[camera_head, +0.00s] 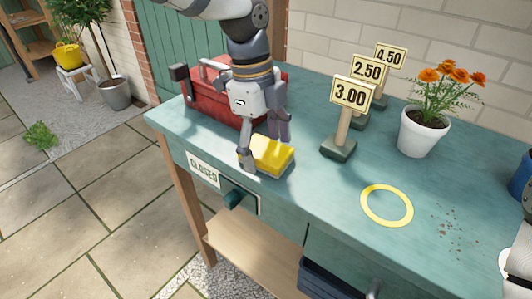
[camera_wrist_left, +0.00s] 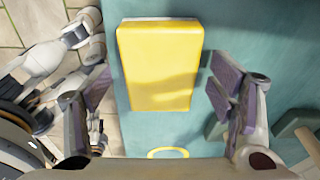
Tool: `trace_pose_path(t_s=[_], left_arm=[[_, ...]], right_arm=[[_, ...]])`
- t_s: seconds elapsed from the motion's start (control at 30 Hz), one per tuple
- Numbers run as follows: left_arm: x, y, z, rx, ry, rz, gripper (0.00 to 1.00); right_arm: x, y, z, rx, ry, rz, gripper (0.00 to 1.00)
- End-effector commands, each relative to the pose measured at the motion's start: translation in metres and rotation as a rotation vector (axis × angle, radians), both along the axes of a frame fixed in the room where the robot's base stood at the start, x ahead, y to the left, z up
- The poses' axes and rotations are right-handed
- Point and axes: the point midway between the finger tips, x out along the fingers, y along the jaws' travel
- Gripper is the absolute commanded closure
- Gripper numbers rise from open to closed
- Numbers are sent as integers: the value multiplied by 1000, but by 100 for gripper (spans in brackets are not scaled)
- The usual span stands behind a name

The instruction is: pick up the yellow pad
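The yellow pad (camera_head: 272,155) lies on the teal bench top near its front edge, below my left gripper. My left gripper (camera_head: 264,150) points down over it with its fingers apart, one on the front-left side and one behind. In the left wrist view the yellow pad (camera_wrist_left: 160,65) sits ahead of the open left gripper (camera_wrist_left: 158,88), roughly centred between the fingers. Gaps show on both sides, and nothing is held. My right gripper is not seen; only a pale piece of arm shows at the right edge of the head view.
A red toolbox (camera_head: 205,95) stands close behind my left gripper. Price signs (camera_head: 338,148) and a potted orange flower (camera_head: 420,135) stand to the right. A yellow ring (camera_head: 387,205) lies flat on the bench, with brown crumbs beside it. A drawer with a CLOSED sign (camera_head: 205,170) is below.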

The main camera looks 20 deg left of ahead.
Motion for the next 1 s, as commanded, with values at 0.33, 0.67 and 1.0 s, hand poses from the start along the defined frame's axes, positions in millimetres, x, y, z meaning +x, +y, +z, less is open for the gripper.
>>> trace_pose_path(t_s=[0.33, 0.67, 1.0], left_arm=[[0, 0, 0, -1, 0, 1, 76], [1, 0, 17, -2, -3, 2, 76], [-70, -8, 109, 0, -16, -2, 76]], right_arm=[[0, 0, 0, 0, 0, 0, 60], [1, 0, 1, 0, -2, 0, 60], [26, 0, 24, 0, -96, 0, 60]])
